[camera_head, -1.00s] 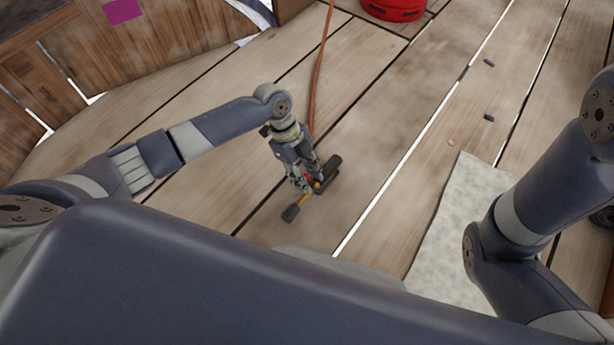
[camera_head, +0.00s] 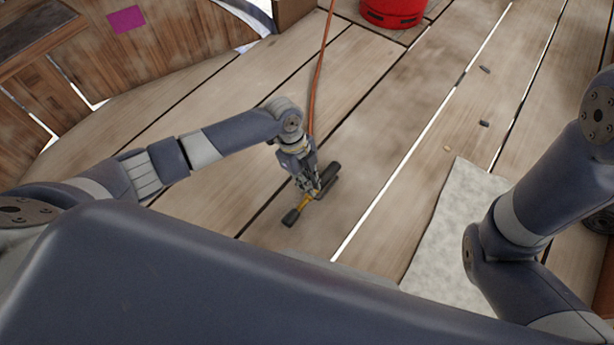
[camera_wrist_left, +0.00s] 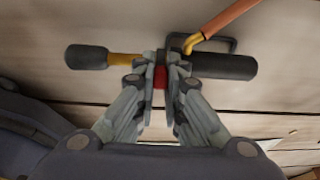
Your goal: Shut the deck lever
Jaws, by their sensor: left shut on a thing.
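A black and yellow tool with a hose lies on the deck planks in the head view. It has a black end grip (camera_head: 290,218), a yellow shaft (camera_head: 304,203) and a thick black cylinder (camera_head: 330,174). In the left wrist view, a small red part, seemingly the deck lever (camera_wrist_left: 160,77), sits between the yellow shaft and the black cylinder (camera_wrist_left: 225,65). My left gripper (camera_head: 313,190) reaches down over the tool and is shut on this red part. Its fingers hide much of it. My right gripper is out of view.
An orange hose (camera_head: 319,70) runs from the tool to the back. A red container (camera_head: 392,12) stands at the back. A pale mat (camera_head: 450,230) lies to the right, with a few small dark bits (camera_head: 484,123) beyond. The planks between are clear.

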